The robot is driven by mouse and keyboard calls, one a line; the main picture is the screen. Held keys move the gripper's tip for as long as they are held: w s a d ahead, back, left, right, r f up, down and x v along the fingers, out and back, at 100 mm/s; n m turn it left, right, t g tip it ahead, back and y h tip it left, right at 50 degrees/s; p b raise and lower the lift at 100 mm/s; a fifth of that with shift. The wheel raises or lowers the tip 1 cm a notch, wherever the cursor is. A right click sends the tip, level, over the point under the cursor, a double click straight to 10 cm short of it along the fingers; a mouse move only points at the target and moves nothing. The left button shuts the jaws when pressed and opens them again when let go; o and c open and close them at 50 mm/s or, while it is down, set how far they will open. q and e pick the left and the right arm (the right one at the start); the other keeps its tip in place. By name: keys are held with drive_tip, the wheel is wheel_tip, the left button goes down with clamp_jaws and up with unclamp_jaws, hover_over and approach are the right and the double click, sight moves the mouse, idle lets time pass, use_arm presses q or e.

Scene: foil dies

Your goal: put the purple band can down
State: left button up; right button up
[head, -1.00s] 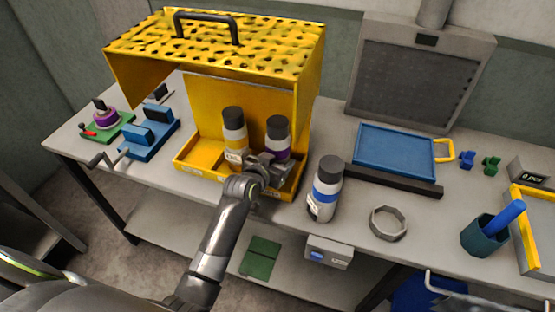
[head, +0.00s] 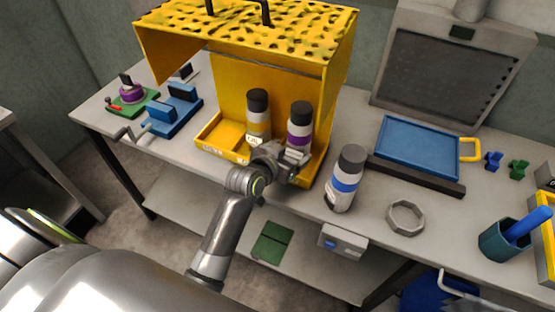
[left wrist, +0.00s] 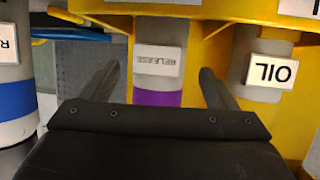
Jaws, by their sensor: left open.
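The purple band can (head: 299,130), with a dark cap and white label, stands upright in the yellow tray at the front right of the yellow cabinet. My left gripper (head: 286,163) is in front of the can, low down. In the left wrist view the can (left wrist: 157,70) shows between the two spread fingers (left wrist: 158,82), with a gap on each side. The gripper is open and holds nothing. The can's lower part is partly hidden by the gripper in the head view. My right gripper is not in view.
A yellow-banded can (head: 258,118) marked OIL stands just left of the purple one. A blue-banded can (head: 345,180) stands on the bench to the right, near the front edge. The cabinet's perforated roof (head: 250,35) overhangs. A grey ring (head: 405,218) lies further right.

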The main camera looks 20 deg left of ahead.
use_arm(q)
drive_tip(key=v, duration=0.6)
drive_tip(key=shift+s, duration=0.2)
drive_tip(key=shift+r, duration=0.1)
drive_tip(key=s+a+f+n+g+y, duration=0.1)
drive_tip(key=s+a+f+g+y, duration=0.2)
drive_tip(key=s, duration=0.6)
drive_tip(key=s+a+f+n+g, duration=0.1)
drive_tip(key=s+a+f+g, duration=0.25)
drive_tip(key=s, duration=0.55)
drive_tip(key=s+a+f+n+g+y, duration=0.1)
drive_tip(key=s+a+f+g+y, duration=0.2)
drive_tip(key=s, duration=0.6)
drive_tip(key=a+f+g+h, duration=0.2)
drive_tip(key=a+f, duration=0.1)
drive_tip(key=f, duration=2.2)
drive_tip(key=s+d+f, duration=0.1)
drive_tip(key=s+f, duration=1.4)
drive_tip(key=shift+s+d+f+g, duration=0.2)
drive_tip(key=shift+g, duration=0.15)
drive_tip(key=shift+c, duration=0.3)
